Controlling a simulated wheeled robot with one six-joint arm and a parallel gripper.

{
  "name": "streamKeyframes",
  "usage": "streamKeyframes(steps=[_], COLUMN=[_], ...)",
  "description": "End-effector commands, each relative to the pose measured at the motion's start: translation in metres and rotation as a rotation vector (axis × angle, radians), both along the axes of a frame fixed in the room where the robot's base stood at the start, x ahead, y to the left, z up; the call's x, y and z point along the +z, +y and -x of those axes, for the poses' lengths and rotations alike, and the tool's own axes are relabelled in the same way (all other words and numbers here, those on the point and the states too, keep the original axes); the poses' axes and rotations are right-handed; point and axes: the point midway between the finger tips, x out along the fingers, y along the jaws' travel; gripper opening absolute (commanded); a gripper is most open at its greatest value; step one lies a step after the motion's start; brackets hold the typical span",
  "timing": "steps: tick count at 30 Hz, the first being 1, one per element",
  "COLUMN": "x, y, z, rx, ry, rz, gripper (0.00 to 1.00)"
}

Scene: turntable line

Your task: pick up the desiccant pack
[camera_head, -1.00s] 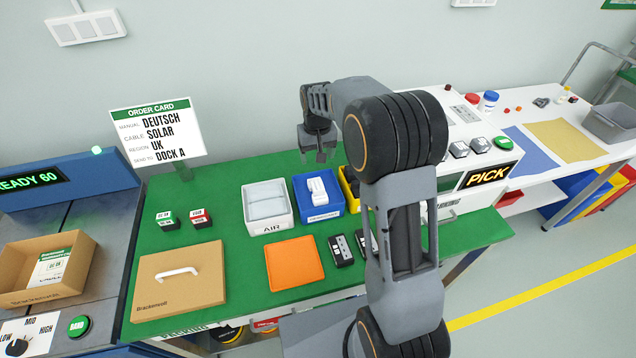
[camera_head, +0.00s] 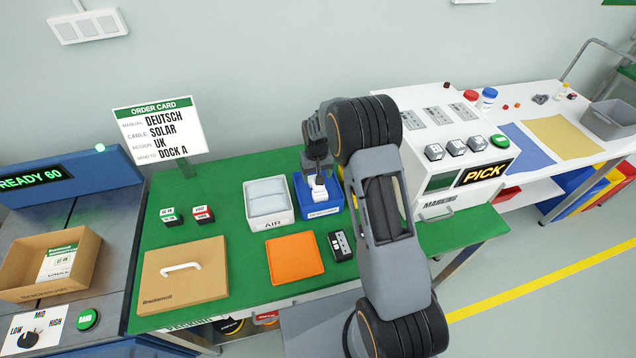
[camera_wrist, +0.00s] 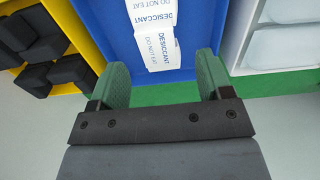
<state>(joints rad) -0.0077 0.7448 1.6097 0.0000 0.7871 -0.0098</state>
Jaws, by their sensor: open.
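White desiccant packs (camera_wrist: 160,50) with blue lettering lie in a blue bin (camera_head: 304,207); the wrist view shows two of them, one overlapping the other. In the head view the packs (camera_head: 319,193) are partly hidden by my gripper (camera_head: 318,182). My gripper is over the blue bin, its fingers pointing down. In the wrist view its green fingertips (camera_wrist: 157,80) are apart, with the nearer pack between and beyond them. Nothing is held. Whether the fingers touch the pack cannot be told.
A white bin of air pillows (camera_head: 268,200) stands left of the blue bin (camera_wrist: 105,30). A yellow bin with black items (camera_wrist: 75,45) is on its other side. An orange pad (camera_head: 294,258) and a cardboard box lid (camera_head: 183,275) lie in front on the green table.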

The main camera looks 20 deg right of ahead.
Motion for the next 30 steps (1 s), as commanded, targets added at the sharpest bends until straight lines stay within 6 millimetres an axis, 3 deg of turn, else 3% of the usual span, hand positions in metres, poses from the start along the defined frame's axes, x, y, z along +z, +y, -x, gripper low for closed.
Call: streamKeyframes(steps=[9, 18, 30], x=[-0.034, -0.037, -0.037], y=[-0.002, -0.002, -0.002], z=[0.001, 0.0, 0.0], rx=[0.0, 0.0, 0.0], ry=[0.002, 0.0, 0.0], rz=[0.0, 0.0, 0.0], gripper=[0.72, 0.71, 0.33])
